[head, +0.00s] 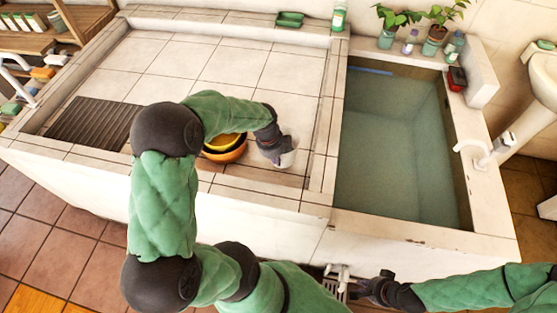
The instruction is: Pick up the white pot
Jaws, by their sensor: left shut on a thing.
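The white pot (289,158) is small and pale. It is on the tiled counter, at the right of the stacked bowls. My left gripper (279,157) comes down over it from above and is shut on it, hiding much of its left side. I cannot tell whether the pot touches the counter. My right gripper (362,288) is low in front of the basin wall, apart from the pot. Its fingers are small and dark, so its opening is unclear.
Yellow and orange bowls (228,155) sit stacked left of the pot, partly behind my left arm. A dark ribbed drain mat (92,122) lies further left. A water-filled basin (395,145) is at the right. Potted plants (434,42) line its back edge. The counter's back middle is clear.

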